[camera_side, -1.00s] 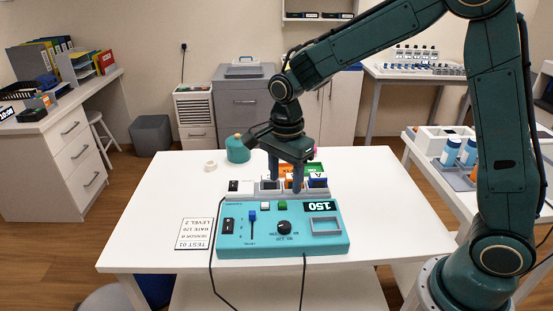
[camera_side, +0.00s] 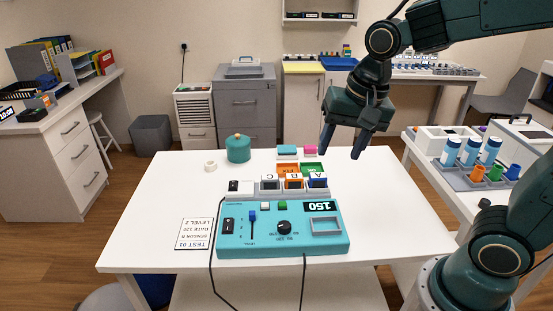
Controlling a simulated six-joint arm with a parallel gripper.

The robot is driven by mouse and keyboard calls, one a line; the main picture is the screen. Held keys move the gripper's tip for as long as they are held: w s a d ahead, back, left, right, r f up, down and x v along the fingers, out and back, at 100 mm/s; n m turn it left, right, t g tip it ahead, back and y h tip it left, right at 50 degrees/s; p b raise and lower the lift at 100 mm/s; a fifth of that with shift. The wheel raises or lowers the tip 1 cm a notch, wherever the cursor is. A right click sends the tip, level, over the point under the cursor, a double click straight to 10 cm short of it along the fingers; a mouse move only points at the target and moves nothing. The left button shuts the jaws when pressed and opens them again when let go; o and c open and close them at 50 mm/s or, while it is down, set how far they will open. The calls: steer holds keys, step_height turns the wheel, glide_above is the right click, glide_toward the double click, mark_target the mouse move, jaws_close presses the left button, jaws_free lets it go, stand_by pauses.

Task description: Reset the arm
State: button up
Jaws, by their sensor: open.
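My gripper (camera_side: 342,155) is open and empty. It hangs in the air over the back right part of the white table (camera_side: 390,215), its fingers pointing down. It is to the right of and behind the teal control box (camera_side: 262,242), apart from it. The box has a display reading 150, a black knob, a slider and a switch.
A teal round pot (camera_side: 238,149), a white tape ring (camera_side: 210,166), a teal block (camera_side: 287,152), a pink block (camera_side: 310,150) and a printed card (camera_side: 194,233) are on the table. At right, a side table holds a rack of bottles (camera_side: 470,152). The table's right part is clear.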

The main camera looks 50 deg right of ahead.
steer(key=s+d+r+n+t, duration=0.1)
steer(key=s+r+n+t, duration=0.1)
steer(key=s+n, duration=0.7)
steer(key=shift+s+d+t, duration=0.4)
steer(key=shift+s, duration=0.85)
